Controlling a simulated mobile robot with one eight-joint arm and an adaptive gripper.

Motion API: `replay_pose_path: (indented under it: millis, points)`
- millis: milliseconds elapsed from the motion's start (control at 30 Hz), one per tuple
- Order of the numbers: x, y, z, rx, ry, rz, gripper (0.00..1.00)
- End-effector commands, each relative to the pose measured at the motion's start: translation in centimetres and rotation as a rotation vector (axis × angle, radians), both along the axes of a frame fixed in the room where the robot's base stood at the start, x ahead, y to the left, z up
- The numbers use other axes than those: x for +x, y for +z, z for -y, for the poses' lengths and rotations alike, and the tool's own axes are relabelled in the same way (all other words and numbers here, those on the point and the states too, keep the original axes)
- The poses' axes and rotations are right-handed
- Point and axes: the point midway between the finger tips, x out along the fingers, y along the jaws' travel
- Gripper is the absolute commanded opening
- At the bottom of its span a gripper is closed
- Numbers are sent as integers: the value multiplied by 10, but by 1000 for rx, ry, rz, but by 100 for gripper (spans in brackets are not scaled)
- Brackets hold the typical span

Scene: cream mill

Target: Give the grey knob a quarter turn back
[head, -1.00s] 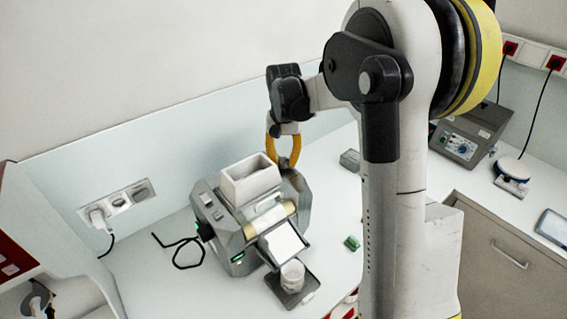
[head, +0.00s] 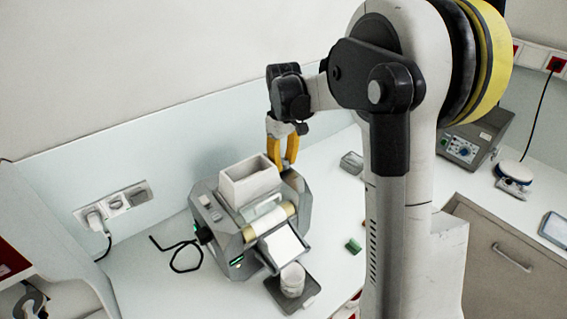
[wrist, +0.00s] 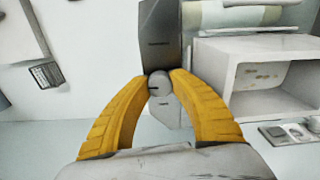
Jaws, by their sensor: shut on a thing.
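The grey knob (wrist: 159,86) is a small round knob with a dark line on its face, on the mill's grey side panel (wrist: 160,40). My gripper (wrist: 160,78) has its yellow fingertips closed on it from both sides. In the head view my gripper (head: 283,166) points down at the back right of the mill (head: 232,226); the knob is hidden there. The mill has a white hopper (head: 250,187) on top and a pale roller in front.
A cup (head: 292,281) stands on a dark tray (head: 309,295) before the mill. A small green block (head: 353,246) and a grey box (head: 351,162) lie to the right.

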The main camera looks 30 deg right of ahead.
Motion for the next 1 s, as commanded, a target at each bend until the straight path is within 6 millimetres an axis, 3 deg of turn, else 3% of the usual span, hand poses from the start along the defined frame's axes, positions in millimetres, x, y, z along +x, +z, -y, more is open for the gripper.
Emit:
replay_pose_path:
  millis: [733,767,833,1000]
  points:
    - [-1,0,0,-1,87,-2,0]
    - [-1,0,0,-1,87,-2,32]
    - [-1,0,0,0,87,-1,51]
    - [0,0,0,0,87,-1,51]
